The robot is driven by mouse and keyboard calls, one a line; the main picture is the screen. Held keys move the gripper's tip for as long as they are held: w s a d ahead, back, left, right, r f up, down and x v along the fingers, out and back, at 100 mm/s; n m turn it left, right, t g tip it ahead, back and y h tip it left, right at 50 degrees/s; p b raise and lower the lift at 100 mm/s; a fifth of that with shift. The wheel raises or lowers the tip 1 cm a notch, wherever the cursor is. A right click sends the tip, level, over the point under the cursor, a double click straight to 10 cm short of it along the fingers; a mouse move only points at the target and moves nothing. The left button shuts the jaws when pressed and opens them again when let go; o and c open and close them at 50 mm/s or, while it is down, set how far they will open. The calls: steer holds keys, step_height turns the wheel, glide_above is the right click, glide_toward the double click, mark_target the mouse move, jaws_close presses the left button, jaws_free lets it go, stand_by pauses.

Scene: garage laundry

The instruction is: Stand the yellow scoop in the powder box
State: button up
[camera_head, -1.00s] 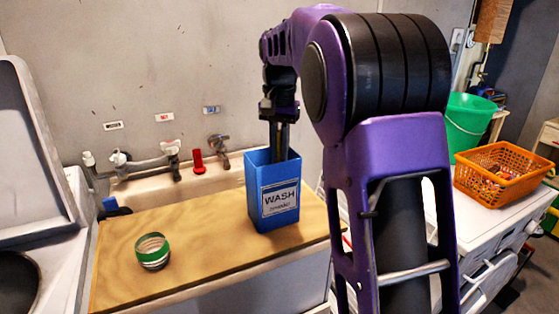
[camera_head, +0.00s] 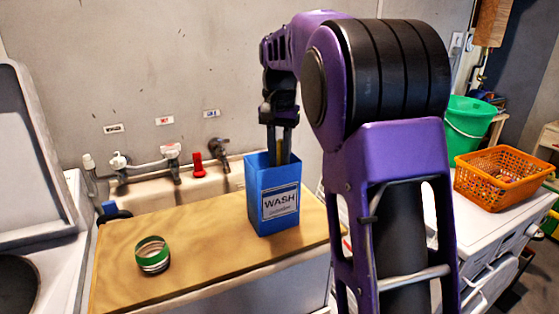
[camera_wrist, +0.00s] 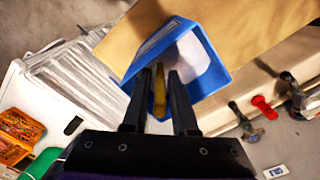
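The blue powder box (camera_head: 260,215), labelled WASH, stands upright on the wooden board; it also shows in the wrist view (camera_wrist: 217,58). The yellow scoop (camera_wrist: 159,92) stands with its handle sticking up out of the box; the handle is a thin yellow strip in the head view (camera_head: 280,150). Its lower part is hidden in the box. My gripper (camera_wrist: 160,76) points down at the box mouth, also in the head view (camera_head: 279,158). Its fingers are spread on either side of the handle, with small gaps showing. Pale material shows inside the box.
A jar with a green band (camera_head: 152,254) stands on the wooden board (camera_head: 205,250), left of the box. Behind is a sink (camera_head: 190,190) with taps and a red handle (camera_head: 198,165). An orange basket (camera_head: 500,178) and green bucket (camera_head: 468,120) are at right.

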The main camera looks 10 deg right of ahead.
step_height(320, 180, up, 11)
steer(key=p, duration=0.2)
steer(key=shift+p, duration=0.3)
